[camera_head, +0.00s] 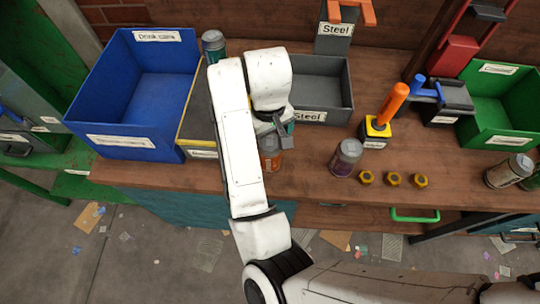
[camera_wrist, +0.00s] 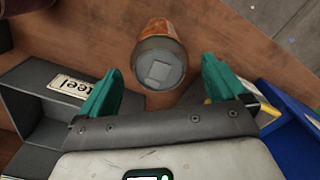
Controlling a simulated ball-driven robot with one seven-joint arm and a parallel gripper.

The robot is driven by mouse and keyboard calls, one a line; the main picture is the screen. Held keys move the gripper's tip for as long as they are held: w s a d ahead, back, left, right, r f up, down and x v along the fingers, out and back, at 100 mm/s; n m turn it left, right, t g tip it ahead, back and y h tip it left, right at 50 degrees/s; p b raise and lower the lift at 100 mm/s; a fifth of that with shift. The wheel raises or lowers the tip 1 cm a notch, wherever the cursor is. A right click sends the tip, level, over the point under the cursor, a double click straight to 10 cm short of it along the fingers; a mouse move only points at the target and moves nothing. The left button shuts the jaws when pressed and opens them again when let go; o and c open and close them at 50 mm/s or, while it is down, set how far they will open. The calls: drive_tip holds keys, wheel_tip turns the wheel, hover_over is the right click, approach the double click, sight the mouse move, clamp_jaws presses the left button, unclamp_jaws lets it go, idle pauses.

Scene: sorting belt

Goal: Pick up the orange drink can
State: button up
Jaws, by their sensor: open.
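The orange drink can (camera_head: 271,160) stands on the wooden bench, partly hidden behind my white arm in the head view. In the wrist view the can (camera_wrist: 160,60) shows its grey top and orange side, just beyond and between the fingertips. My gripper (camera_wrist: 162,85) is open, with its two green fingers apart and nothing held between them. In the head view my gripper (camera_head: 280,130) is just behind the can, mostly hidden by the arm.
A blue bin (camera_head: 150,85) labelled "Drink cans" stands at the left. A grey "Steel" bin (camera_head: 345,100) is behind my gripper. A purple can (camera_head: 346,158) and three yellow nuts (camera_head: 393,180) stand to the right. A green bin (camera_head: 500,110) is at far right.

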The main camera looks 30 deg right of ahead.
wheel_tip(320, 180, down, 5)
drive_tip(key=shift+s+f, duration=0.1)
drive_tip(key=shift+s, duration=0.05)
drive_tip(key=c, duration=1.1)
